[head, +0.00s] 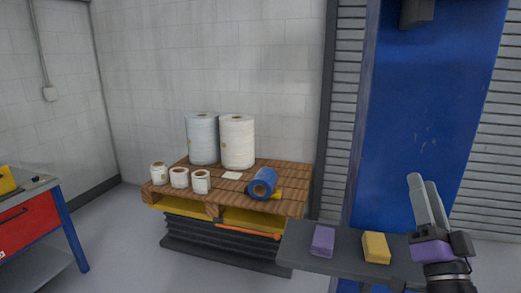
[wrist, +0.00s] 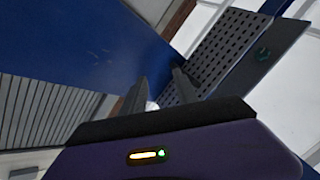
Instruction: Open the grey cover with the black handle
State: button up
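No cover with a black handle can be clearly made out in either view. In the wrist view a dark grey perforated panel (wrist: 225,65) with a small green mark lies beyond the fingers, beside a blue surface; I cannot tell if it is the cover, and no handle shows on it. My gripper (head: 421,178) is at the right of the head view, in front of the blue column, fingers pointing up. In the wrist view my gripper (wrist: 160,80) has its two fingers apart, with nothing seen held between them.
A blue column (head: 425,110) stands at right, with a dark part (head: 416,12) at its top. A dark shelf (head: 345,263) holds a purple block (head: 322,241) and a yellow block (head: 376,247). A wooden pallet (head: 222,185) bears several rolls. A red cabinet (head: 28,222) stands left.

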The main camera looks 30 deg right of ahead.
jog(key=s+a+f+n+y, duration=0.3)
jog(key=a+f+n+y, duration=0.1)
jog(key=a+f, duration=0.3)
jog(key=s+a+f+n+g+y, duration=0.1)
jog(key=s+a+f+n+y, duration=0.2)
jog(key=a+f, duration=0.5)
jog(key=s+a+f+n+y, duration=0.3)
jog(key=a+f+n+y, duration=0.2)
jog(key=a+f, duration=0.2)
jog(key=shift+a+f, duration=0.4)
jog(key=shift+a, duration=0.8)
jog(key=s+a+f+n+g+y, duration=0.1)
jog(key=s+a, duration=0.1)
jog(key=s+a+f+n+g+y, duration=0.1)
jog(key=s+a+f, duration=0.1)
jog(key=s, duration=0.1)
jog(key=s+a+f+g+y, duration=0.1)
jog(key=s+f, duration=0.1)
jog(key=s, duration=0.1)
jog(key=shift+s+a+f+n+y, duration=0.15)
jog(key=shift+s+a+n+y, duration=0.05)
jog(key=shift+a+n+y, duration=0.2)
jog(key=shift+c, duration=1.1)
jog(key=c, duration=0.4)
jog(key=shift+w, duration=0.1)
grip_shut()
